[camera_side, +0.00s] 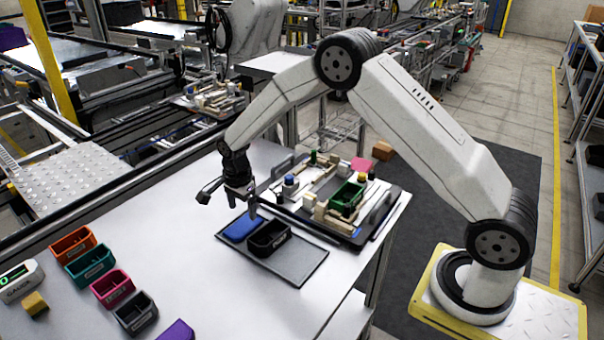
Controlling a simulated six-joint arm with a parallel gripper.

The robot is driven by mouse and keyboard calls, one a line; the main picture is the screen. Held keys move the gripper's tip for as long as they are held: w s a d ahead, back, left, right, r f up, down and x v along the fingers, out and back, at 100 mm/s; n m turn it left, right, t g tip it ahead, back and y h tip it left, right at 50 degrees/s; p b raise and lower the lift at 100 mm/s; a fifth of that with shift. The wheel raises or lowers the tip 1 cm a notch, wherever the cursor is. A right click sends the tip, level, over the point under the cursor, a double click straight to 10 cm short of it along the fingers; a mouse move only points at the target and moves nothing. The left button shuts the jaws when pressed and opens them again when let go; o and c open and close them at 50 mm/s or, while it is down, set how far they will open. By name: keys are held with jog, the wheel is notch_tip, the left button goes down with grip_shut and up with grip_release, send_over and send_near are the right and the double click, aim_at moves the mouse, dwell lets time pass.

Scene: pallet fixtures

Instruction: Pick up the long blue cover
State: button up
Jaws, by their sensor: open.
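The long blue cover (240,228) lies on the left end of a dark flat tray (297,270) on the white table. Its far right part is close to my gripper in the picture. My gripper (252,211) is open and points down, above or just behind the cover. I see nothing between its fingers. From this one view I cannot tell how high the fingertips are over the cover, or whether they touch it.
A black bin (269,238) stands on the tray right beside the cover. Behind is a pallet fixture (300,207) with a green bin (347,197) and several small parts. Orange, teal, pink and grey bins (136,313) stand at the front left. The table's middle is clear.

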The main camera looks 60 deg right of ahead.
aim_at(245, 224)
jog(key=shift+f, duration=2.6)
jog(key=shift+f, duration=0.15)
jog(key=c, duration=0.9)
jog(key=shift+r, duration=0.2)
